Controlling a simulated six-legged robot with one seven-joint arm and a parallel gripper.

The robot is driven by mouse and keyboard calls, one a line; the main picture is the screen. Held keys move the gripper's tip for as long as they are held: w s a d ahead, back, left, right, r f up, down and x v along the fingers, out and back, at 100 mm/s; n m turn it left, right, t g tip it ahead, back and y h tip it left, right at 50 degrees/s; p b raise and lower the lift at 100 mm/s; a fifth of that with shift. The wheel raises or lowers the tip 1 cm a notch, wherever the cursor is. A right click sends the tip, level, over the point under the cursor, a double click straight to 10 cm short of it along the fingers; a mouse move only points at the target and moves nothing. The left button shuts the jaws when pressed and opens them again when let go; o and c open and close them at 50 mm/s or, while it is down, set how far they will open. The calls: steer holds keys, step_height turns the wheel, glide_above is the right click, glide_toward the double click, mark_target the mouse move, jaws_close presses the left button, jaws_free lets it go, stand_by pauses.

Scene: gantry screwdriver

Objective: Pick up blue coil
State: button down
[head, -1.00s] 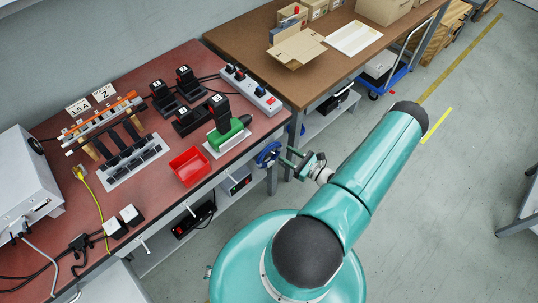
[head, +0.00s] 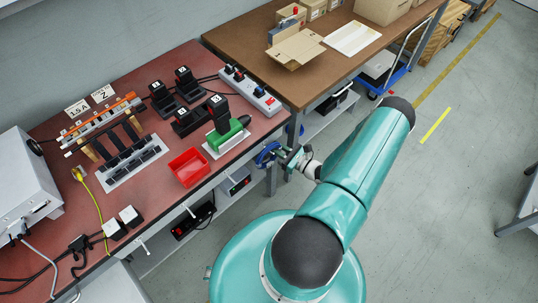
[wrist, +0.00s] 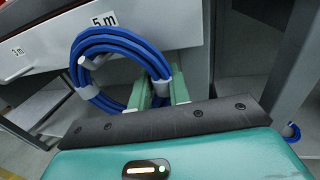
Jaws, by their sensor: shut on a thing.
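The blue coil (head: 266,155) is at the front edge of the red-brown bench, beside its right corner. In the wrist view the coil (wrist: 138,47) is a ring of blue cable with pale ties, under a "5 m" label (wrist: 104,20). A pale peg end (wrist: 86,62) shows at its left side; whether the coil still rests on it is unclear. My gripper (head: 287,155) has its green fingers at the coil's right side. In the wrist view my gripper (wrist: 160,86) is shut on the coil near a pale tie.
A bench leg (wrist: 236,70) stands just right of my fingers. Another blue coil (wrist: 291,132) shows at the right edge. The red bench (head: 150,205) holds a red bin (head: 189,168) and a green screwdriver (head: 229,134). A brown table (head: 300,88) stands behind. Open floor lies to the right.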

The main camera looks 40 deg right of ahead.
steer(key=shift+s+d+r, duration=0.1)
steer(key=shift+s+r, duration=0.2)
steer(key=shift+r, duration=0.05)
steer(key=s+d+r, duration=0.3)
steer(key=s+r, duration=0.4)
steer(key=s, duration=0.6)
steer(key=shift+r, duration=0.2)
steer(key=shift+s, duration=0.1)
